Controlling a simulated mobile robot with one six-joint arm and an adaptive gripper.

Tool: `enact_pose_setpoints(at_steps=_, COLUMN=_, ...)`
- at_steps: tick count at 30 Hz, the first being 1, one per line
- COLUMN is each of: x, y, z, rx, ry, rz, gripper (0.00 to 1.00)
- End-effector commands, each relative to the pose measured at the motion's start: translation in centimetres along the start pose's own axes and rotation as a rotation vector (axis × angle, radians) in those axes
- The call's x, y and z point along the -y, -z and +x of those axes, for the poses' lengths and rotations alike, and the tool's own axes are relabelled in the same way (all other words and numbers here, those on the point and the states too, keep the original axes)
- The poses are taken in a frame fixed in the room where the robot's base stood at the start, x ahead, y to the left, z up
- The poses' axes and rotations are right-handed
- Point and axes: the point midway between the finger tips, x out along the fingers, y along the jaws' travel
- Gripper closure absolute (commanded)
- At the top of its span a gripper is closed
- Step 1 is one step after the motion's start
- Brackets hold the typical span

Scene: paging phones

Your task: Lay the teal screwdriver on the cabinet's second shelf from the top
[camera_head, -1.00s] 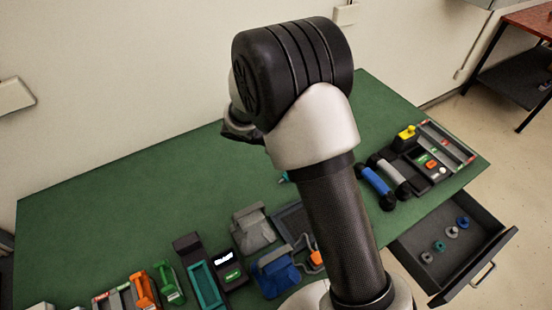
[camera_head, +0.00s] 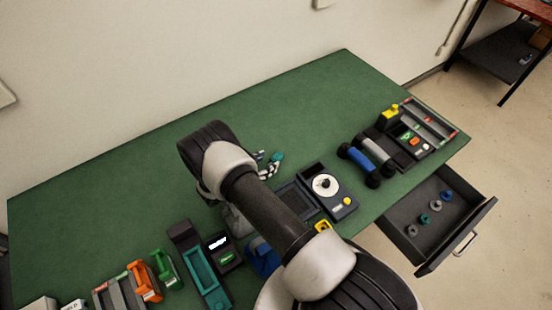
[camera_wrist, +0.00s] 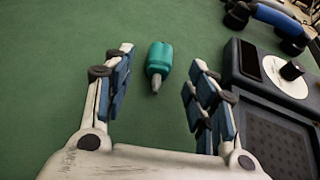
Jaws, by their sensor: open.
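The teal screwdriver (camera_wrist: 159,61) lies on the green table, its thick handle pointing away and its short grey tip toward my gripper. It also shows as a small teal shape in the head view (camera_head: 277,157). My gripper (camera_wrist: 163,57) is open and empty, with its blue-padded fingers on either side of the screwdriver's line. The fingers do not touch it, and their height above the table is hard to tell. In the head view my gripper (camera_head: 266,160) is partly hidden behind my arm. I cannot make out the cabinet in either view.
A dark device with a white dial (camera_head: 326,186) stands close to the right of my gripper. Blue and grey dumbbells (camera_head: 359,165) lie farther right. An open drawer (camera_head: 484,217) juts out at the front right. The table (camera_head: 120,185) is clear at back and left.

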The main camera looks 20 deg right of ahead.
Motion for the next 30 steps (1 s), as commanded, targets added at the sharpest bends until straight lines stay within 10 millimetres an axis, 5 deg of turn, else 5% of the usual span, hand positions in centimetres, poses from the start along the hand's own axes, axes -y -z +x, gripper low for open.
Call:
enact_pose_setpoints(at_steps=7, x=0.2, y=-0.1, z=3.7, rx=0.000, ry=0.003, rz=0.001, gripper=0.48)
enact_pose_setpoints(at_steps=17, x=0.1, y=-0.2, z=4.3, rx=0.000, ry=0.000, rz=0.000, gripper=0.49)
enact_pose_setpoints(at_steps=30, x=0.1, y=-0.2, z=4.3, rx=0.000, ry=0.001, rz=0.001, gripper=0.78)
